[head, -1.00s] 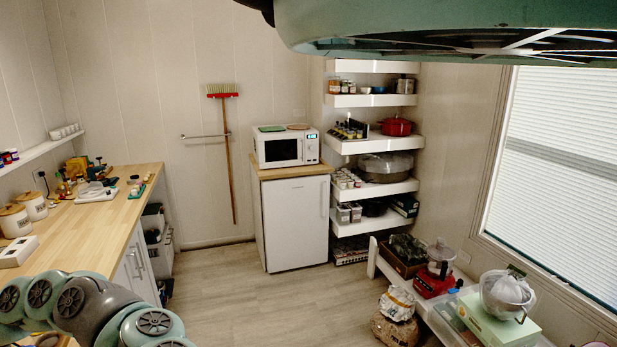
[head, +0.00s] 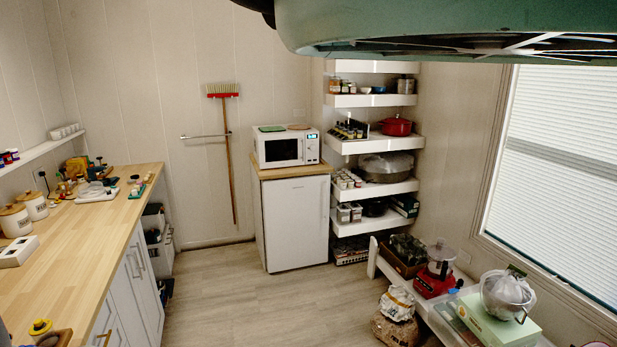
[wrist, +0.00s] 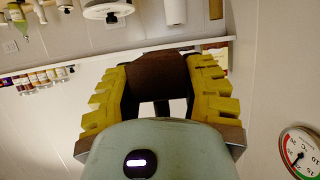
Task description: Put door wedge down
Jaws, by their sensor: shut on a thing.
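In the wrist view my gripper (wrist: 160,92) is shut on a brown block, which I take to be the door wedge (wrist: 157,74). The wedge sits between the two yellow, notched fingers. Its lower end is partly hidden by the gripper. Neither my gripper nor the held wedge shows in the head view. The wrist view shows wall and shelf behind the wedge, and I cannot tell how far the wedge is from any surface.
A wooden counter (head: 75,243) runs along the left with a clear middle. Canisters (head: 15,220), a white holder (head: 18,250) and a yellow-topped item (head: 40,327) stand on it. The floor (head: 240,300) ahead is open. A round dial (wrist: 300,152) hangs on the wall.

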